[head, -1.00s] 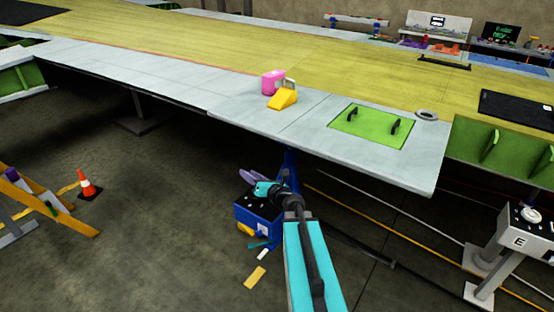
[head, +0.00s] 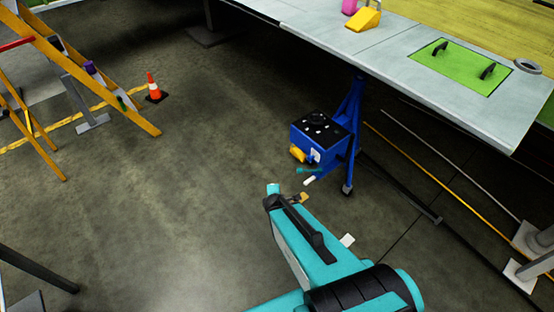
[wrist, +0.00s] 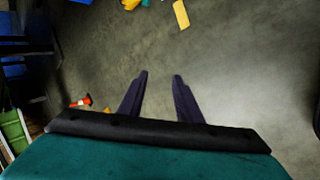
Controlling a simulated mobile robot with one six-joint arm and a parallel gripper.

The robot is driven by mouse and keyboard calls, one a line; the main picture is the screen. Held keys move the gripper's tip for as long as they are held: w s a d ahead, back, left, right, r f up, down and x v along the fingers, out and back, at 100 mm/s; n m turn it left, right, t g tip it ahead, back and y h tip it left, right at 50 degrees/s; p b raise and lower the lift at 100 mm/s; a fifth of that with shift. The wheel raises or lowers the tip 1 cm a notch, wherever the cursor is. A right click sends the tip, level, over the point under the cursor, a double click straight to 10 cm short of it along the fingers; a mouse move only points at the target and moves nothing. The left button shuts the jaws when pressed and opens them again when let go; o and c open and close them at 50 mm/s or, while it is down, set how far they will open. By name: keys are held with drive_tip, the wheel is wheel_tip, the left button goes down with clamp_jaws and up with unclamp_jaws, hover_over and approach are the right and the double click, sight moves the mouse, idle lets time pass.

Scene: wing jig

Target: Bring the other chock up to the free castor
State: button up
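A blue wheeled stand (head: 352,115) carries a blue box with a black top (head: 318,130) under the wing's edge. A dark castor (head: 347,189) shows at one foot. A yellow piece (head: 298,154), possibly a chock, is low beside the box; its shape is unclear. A tan-yellow block (head: 300,197) lies on the floor, partly behind my arm; it appears to be the yellow block in the wrist view (wrist: 181,14). A yellow wedge (head: 364,19) sits on the wing. My gripper (wrist: 156,82) is open and empty above the floor, its fingers hidden in the head view.
A traffic cone (head: 154,88) and orange-yellow ladder frame (head: 90,70) stand at left. A white piece (head: 348,240) lies beside my arm. Long rods (head: 450,165) run along the floor at right. A green panel (head: 460,66) lies on the wing. The left-centre floor is clear.

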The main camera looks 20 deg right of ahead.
drive_tip(key=s+a+f+m+g, duration=0.2)
drive_tip(key=s+f+m+g, duration=0.2)
drive_tip(key=s, duration=0.5)
drive_tip(key=s+a+f+m+g, duration=0.25)
drive_tip(key=s+f, duration=0.25)
drive_tip(key=s, duration=0.4)
drive_tip(key=s+a+r+m+g+y, duration=0.1)
drive_tip(key=s+m+g, duration=0.2)
drive_tip(key=s, duration=0.3)
drive_tip(key=s+a+r+m+g+y, duration=0.1)
drive_tip(key=s+a+r+m+g, duration=0.1)
drive_tip(key=s+m, duration=0.3)
drive_tip(key=shift+s+a+g, duration=0.25)
drive_tip(key=shift+s+g, duration=0.5)
drive_tip(key=shift+d, duration=0.1)
